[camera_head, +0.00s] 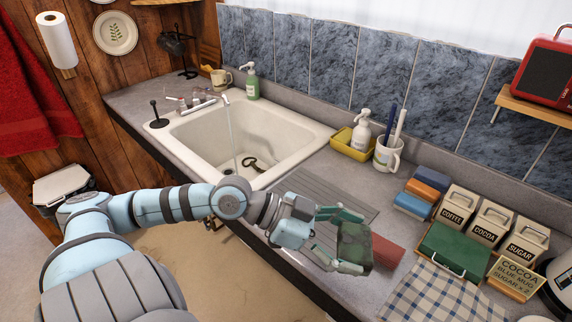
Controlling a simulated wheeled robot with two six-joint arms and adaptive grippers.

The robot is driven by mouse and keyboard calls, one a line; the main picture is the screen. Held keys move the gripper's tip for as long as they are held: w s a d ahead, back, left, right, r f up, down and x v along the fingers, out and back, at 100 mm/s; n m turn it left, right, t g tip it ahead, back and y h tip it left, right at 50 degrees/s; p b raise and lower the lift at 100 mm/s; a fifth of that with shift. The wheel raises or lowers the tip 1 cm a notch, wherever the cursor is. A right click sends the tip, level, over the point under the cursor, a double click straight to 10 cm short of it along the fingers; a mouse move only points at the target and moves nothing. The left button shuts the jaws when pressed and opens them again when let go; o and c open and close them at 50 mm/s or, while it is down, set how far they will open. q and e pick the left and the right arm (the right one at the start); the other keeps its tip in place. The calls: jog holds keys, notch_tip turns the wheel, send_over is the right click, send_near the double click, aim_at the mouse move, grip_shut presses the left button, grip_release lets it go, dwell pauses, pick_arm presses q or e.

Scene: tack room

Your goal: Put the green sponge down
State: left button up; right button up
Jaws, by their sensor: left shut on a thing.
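The green sponge (354,246) is dark green and held between the fingers of my left gripper (345,240). I cannot tell whether the sponge touches the counter. A reddish-brown block (387,251) lies just right of the sponge and is partly hidden behind it. My right gripper is not in view.
A white sink (290,130) with running water lies left of the grey drainboard (335,196). Blue and orange sponges (412,205), labelled canisters (457,205), a green tray (453,252) and a checked cloth (437,291) crowd the right. A mug (387,155) and yellow caddy (351,146) stand behind.

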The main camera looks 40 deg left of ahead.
pick_arm(q)
jog(key=w+a+r+n+t+y, duration=0.2)
jog(key=w+a+r+n+y, duration=0.1)
jog(key=w+a, duration=0.4)
jog(key=w+a+r+n+t+y, duration=0.35)
jog(key=w+a, duration=0.25)
jog(key=a, duration=0.4)
jog(key=shift+g+h, duration=0.25)
jog(key=shift+g, duration=0.1)
jog(key=f+b, duration=0.1)
jog(key=f, duration=0.9)
jog(key=f+b, duration=0.2)
jog(key=f, duration=0.8)
jog(key=shift+s+d, duration=0.2)
jog(key=shift+f+b, duration=0.1)
jog(key=shift+b, duration=0.2)
jog(key=o, duration=0.5)
jog(key=shift+c, duration=0.2)
jog(key=o, duration=0.4)
jog(key=shift+c, duration=0.2)
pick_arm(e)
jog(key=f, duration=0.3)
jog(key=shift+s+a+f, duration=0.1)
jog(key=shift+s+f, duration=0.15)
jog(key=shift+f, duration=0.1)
